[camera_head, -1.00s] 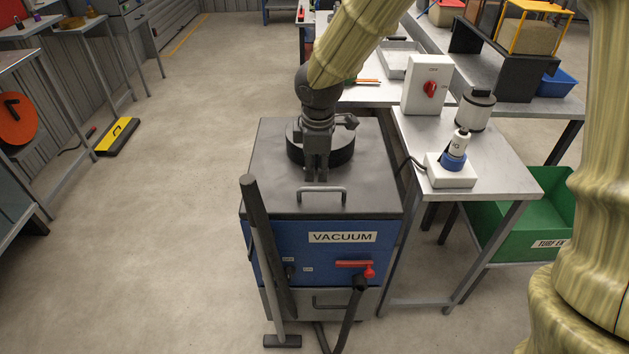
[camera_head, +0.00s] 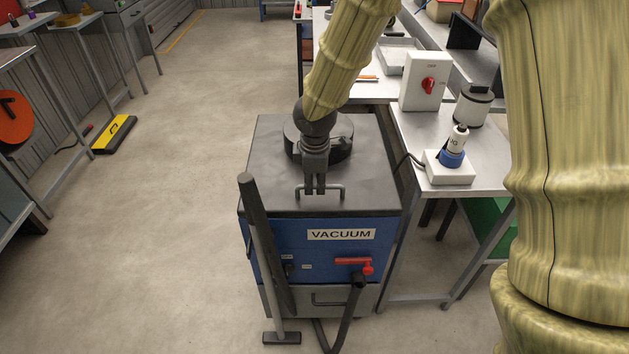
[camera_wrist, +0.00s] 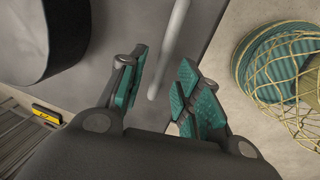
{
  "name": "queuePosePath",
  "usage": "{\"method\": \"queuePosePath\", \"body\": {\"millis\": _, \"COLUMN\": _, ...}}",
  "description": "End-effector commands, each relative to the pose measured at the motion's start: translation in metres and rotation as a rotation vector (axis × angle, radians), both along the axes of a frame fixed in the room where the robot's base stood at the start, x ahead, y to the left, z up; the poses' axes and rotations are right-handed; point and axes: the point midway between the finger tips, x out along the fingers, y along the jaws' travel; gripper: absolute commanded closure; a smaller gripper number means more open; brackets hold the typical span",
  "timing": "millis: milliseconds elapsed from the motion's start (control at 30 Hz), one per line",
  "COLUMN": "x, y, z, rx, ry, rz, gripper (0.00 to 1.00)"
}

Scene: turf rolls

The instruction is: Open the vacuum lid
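The vacuum (camera_head: 290,235) is a blue cabinet with a dark grey lid (camera_head: 270,170), which lies shut on top. A bar handle (camera_head: 336,187) stands at the lid's front edge, and it also shows as a grey bar in the wrist view (camera_wrist: 171,50). My gripper (camera_head: 315,192) points down at the handle in the head view. In the wrist view my gripper (camera_wrist: 158,108) is open, its teal pads apart with the bar's end between or just beyond them. I see no contact. A red lever (camera_head: 354,262) sits on the vacuum's front.
A black round housing (camera_head: 335,140) sits on the lid behind my gripper. A hose and wand (camera_head: 262,230) lean at the vacuum's left front. A metal table (camera_head: 490,165) with a white switch box (camera_head: 424,82) and a plug stands close on the right.

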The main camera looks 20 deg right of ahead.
Motion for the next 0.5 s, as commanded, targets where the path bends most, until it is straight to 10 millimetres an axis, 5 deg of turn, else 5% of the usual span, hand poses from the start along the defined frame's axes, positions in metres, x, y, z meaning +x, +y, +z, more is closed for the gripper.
{"method": "queuePosePath", "body": {"millis": 433, "x": 0.0014, "y": -0.0005, "z": -0.0092, "rx": 0.000, "ry": 0.001, "rz": -0.001, "gripper": 0.66}}
{"method": "queuePosePath", "body": {"millis": 500, "x": 0.0014, "y": -0.0005, "z": -0.0092, "rx": 0.000, "ry": 0.001, "rz": -0.001, "gripper": 0.75}}
